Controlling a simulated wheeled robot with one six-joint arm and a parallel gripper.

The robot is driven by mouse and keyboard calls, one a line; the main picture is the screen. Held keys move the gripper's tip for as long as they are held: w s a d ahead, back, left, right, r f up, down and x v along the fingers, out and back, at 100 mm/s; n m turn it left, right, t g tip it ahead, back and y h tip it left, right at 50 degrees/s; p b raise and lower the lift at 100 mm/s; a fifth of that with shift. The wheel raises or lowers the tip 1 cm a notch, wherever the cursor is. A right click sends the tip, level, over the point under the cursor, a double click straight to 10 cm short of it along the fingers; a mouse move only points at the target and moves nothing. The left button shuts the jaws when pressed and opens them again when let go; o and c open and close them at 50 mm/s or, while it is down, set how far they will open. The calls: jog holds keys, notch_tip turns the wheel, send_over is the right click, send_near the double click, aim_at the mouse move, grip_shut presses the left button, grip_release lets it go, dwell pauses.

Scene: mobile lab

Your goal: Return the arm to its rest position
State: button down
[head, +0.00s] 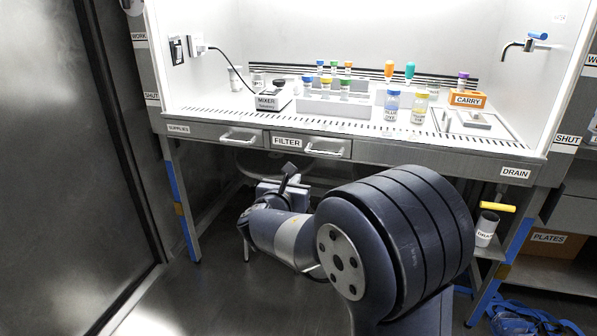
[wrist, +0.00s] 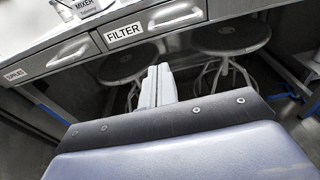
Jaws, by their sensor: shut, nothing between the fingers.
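My arm is folded low in front of the fume hood bench (head: 370,143), its large blue joint nearest the head camera. My gripper (wrist: 158,72) shows in the wrist view as two pale fingers side by side, shut and empty. They point toward the space under the bench, below the drawer labelled FILTER (wrist: 125,31). In the head view the arm's far end is low and left of centre, below the bench front, and the fingers are not clear there.
A bench leg (head: 181,205) is at left. Floor is clear at left.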

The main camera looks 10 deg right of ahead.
jog(key=shift+s+a, duration=0.15)
jog(key=shift+s, duration=0.25)
jog(key=shift+w, duration=0.1)
